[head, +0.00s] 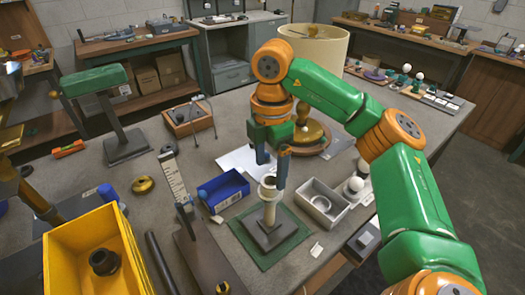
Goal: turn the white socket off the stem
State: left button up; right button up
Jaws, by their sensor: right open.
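The white socket (267,190) sits on top of a short pale stem (269,213). The stem stands upright on a dark square base (270,236), which rests on a green mat (247,243). My right gripper (272,176) points down over the socket from above, its blue fingers apart. One finger is on the right side of the socket, and the other is behind and to its left. I cannot tell whether either finger touches it. The upper part of the socket is partly hidden by the fingers.
A blue bin (223,191) stands left of the mat and a grey metal tray (320,205) right of it. A ruler stand (176,183) and a yellow crate (75,243) are to the left. A cream lampshade (314,47) and brass lamp base (310,133) stand behind.

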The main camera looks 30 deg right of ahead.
aim_at(271, 181)
jog(key=f, duration=0.3)
jog(key=shift+s+f, duration=0.4)
jog(key=shift+w+f, duration=0.3)
jog(key=shift+f, duration=0.05)
jog(key=shift+s+r, duration=0.1)
jog(key=shift+s, duration=0.1)
jog(key=c, duration=0.6)
grip_shut()
jog(key=n, duration=0.4)
jog(key=shift+p, duration=0.4)
pick_arm(q)
jog(key=shift+s+r, duration=0.25)
jog(key=shift+s, duration=0.05)
pick_arm(e)
jog(key=n, duration=0.3)
jog(key=shift+n, duration=1.1)
pick_arm(q)
jog(key=shift+r, duration=0.2)
pick_arm(e)
jog(key=n, duration=0.4)
jog(key=shift+n, duration=0.3)
